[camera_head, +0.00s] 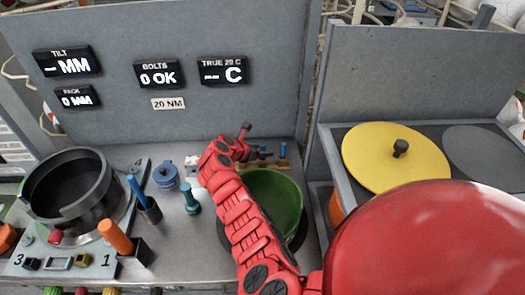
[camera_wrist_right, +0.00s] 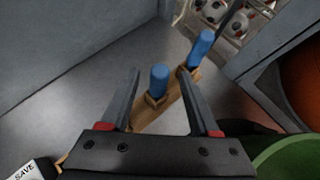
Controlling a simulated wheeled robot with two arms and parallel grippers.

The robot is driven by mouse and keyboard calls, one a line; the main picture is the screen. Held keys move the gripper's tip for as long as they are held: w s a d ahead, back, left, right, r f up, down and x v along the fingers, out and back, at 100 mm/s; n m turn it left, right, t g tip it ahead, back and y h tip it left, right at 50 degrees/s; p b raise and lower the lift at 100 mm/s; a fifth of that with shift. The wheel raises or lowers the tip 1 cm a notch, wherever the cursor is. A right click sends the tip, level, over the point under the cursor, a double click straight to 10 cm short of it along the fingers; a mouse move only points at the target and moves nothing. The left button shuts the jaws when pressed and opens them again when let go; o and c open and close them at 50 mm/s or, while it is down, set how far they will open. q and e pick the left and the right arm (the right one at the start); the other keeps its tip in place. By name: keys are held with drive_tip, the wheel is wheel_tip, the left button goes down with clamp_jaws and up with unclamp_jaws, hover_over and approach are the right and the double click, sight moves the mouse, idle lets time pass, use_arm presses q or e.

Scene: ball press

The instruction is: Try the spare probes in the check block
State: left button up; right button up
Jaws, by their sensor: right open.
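Two blue probes stand in a wooden rack (camera_wrist_right: 178,103). The nearer probe (camera_wrist_right: 159,78) appears between the fingers of my right gripper (camera_wrist_right: 159,73), and the farther probe (camera_wrist_right: 202,46) is just beyond the right finger. My right gripper is open, with a gap on each side of the nearer probe. In the head view the rack's probes (camera_head: 283,150) show beside the right gripper (camera_head: 252,150), partly hidden by it. Another blue stick (camera_head: 137,189) stands tilted in a dark holder (camera_head: 151,210). I cannot tell which piece is the check block. My left gripper is not in view.
A green bowl (camera_head: 275,197) lies beside my right arm. A dark ring-shaped vessel (camera_head: 68,195), a blue-lidded pot (camera_head: 165,176), a teal peg (camera_head: 190,197) and an orange handle (camera_head: 115,236) stand left. A yellow disc (camera_head: 395,158) is right. The TRUE 20 C display (camera_head: 222,73) shows dashes.

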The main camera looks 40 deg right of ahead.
drive_tip(key=shift+x, duration=2.05)
drive_tip(key=shift+w+a+f, duration=0.1)
drive_tip(key=shift+c, duration=0.2)
clamp_jaws()
